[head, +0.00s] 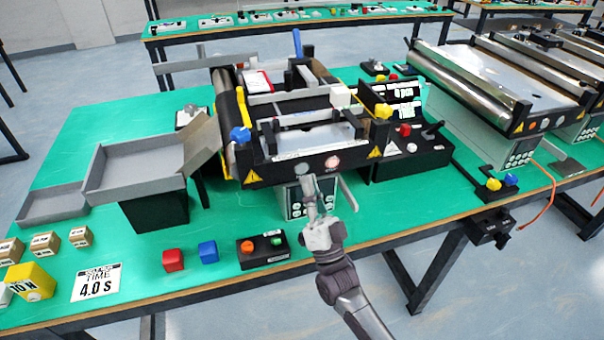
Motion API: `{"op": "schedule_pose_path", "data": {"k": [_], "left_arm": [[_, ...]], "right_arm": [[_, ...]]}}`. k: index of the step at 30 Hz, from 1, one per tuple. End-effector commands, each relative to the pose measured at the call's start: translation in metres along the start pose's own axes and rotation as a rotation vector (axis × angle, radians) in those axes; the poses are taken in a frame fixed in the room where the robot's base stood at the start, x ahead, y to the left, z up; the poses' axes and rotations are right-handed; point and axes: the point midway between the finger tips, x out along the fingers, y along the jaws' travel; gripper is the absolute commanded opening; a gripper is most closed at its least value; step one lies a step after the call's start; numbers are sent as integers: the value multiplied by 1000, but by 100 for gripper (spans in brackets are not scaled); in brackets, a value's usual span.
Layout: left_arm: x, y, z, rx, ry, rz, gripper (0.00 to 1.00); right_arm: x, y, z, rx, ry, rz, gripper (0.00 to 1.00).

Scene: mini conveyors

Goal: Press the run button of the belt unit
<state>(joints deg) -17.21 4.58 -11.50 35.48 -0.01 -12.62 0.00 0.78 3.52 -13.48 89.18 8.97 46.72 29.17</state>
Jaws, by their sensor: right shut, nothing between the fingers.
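The belt unit (318,173) stands on the green table in the middle of the head view. Its black front panel carries a grey round button (303,169) on the left and a pale button with a reddish rim (332,161) to its right. Their labels are too small to read, so I cannot tell which is the run button. My right gripper (308,183) is shut and empty. Its fingertips point up at the panel just below the grey button, and I cannot tell whether they touch it. My left gripper is not in view.
A small black box (263,250) with orange and green knobs sits at the front edge, beside blue (208,251) and red (173,260) cubes. A grey tray (137,148) stands left. A black control box (407,160) stands right. Free green table lies left of the unit.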

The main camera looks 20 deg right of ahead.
Motion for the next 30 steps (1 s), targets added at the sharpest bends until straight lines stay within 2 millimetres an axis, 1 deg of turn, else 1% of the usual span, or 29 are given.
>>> {"op": "schedule_pose_path", "data": {"k": [1, 6, 30], "left_arm": [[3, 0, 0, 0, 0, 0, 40], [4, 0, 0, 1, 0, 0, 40], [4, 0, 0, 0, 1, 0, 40]], "right_arm": [[1, 2, 3, 0, 0, 0, 0], [6, 5, 4, 0, 0, 1, 0], [6, 4, 4, 0, 0, 1, 0]]}}
